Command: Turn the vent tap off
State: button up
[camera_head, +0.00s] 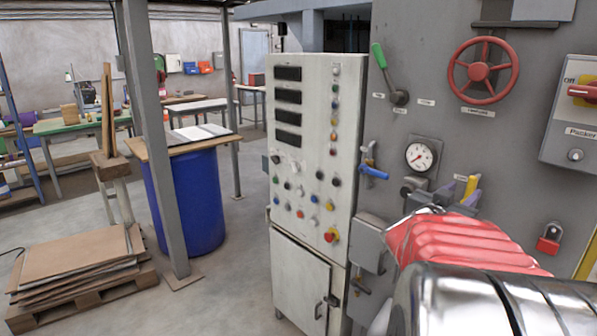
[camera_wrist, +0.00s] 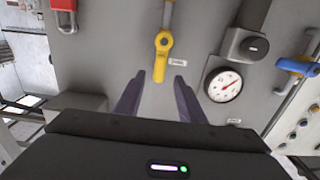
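A yellow-handled tap (camera_head: 472,184) sits on the grey machine panel, right of the gauge; a small label beside it is too small to read. In the wrist view its yellow handle (camera_wrist: 161,60) lies in line with its pipe, its free end towards my gripper. My gripper (camera_wrist: 160,75) is open, with one dark purple finger on each side of the handle's free end; no contact shows. In the head view my gripper (camera_head: 457,198) partly overlaps the tap. A blue-handled tap (camera_head: 374,172) is left of the gauge. I cannot read which tap is labelled vent.
A round gauge (camera_head: 420,156) is close to the yellow tap. A red handwheel (camera_head: 483,71) and a green-knobbed lever (camera_head: 379,56) are above. A red padlock (camera_head: 549,238) hangs at the right. A white control cabinet (camera_head: 312,150) stands to the left.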

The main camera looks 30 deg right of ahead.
aim_at(470, 186)
jog(key=shift+w+d, duration=0.2)
jog(key=shift+d, duration=0.85)
jog(key=shift+w+d, duration=0.15)
jog(key=shift+d, duration=0.85)
jog(key=shift+c, duration=0.4)
grip_shut()
jog(key=shift+d, duration=0.25)
jog(key=shift+a, duration=0.2)
